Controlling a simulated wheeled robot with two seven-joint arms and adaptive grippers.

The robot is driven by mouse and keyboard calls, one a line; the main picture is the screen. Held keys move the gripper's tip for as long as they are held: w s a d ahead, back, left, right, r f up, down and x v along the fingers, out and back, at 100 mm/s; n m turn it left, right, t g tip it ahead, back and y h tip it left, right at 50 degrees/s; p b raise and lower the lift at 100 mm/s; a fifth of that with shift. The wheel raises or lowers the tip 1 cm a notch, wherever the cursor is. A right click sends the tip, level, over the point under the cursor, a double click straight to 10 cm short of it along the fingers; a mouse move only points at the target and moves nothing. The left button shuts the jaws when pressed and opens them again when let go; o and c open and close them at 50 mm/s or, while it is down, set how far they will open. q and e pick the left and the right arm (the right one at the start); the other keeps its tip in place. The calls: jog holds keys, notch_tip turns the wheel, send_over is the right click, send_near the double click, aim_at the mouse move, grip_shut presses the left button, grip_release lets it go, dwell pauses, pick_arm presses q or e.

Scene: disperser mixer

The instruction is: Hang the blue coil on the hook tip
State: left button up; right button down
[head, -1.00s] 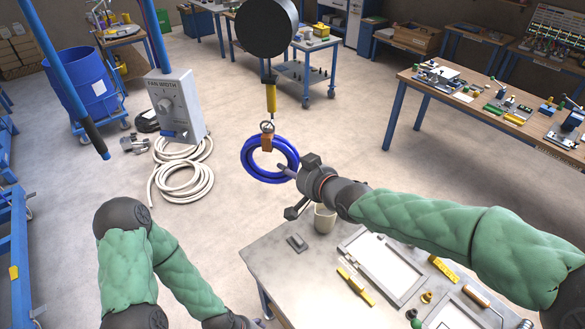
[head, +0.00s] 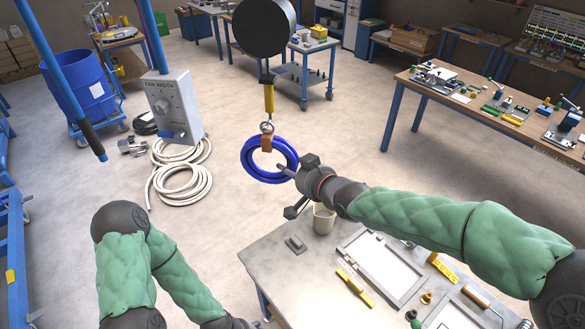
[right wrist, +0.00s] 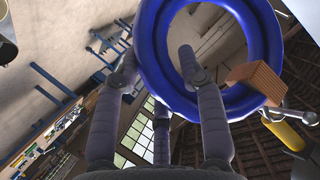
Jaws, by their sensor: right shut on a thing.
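The blue coil (head: 249,166) is a thick ring hanging in the air left of my right gripper (head: 288,176). In the right wrist view the coil (right wrist: 153,70) fills the upper middle. My right gripper (right wrist: 156,62) is shut on its wall, with one finger inside the ring and the others outside. A yellow hanging body (head: 269,98) with a metal hook (head: 267,127) is just above the coil. A brown block (head: 266,143) overlaps the coil's top edge below the hook; I cannot tell whether hook and coil touch. My left gripper is out of view; only its arm shows.
A round black part (head: 263,27) hangs above the hook. A grey fan control box (head: 173,107) hangs left, over a white hose (head: 181,185) on the floor. A grey table (head: 270,255) with a mug (head: 324,218) and trays lies below my right arm.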

jog(key=c, duration=0.7)
grip_release()
jog(key=shift+o, duration=0.2)
jog(key=shift+s+f, duration=0.15)
jog(key=shift+f, duration=0.15)
jog(key=v, duration=1.2)
jog(key=shift+r, duration=0.25)
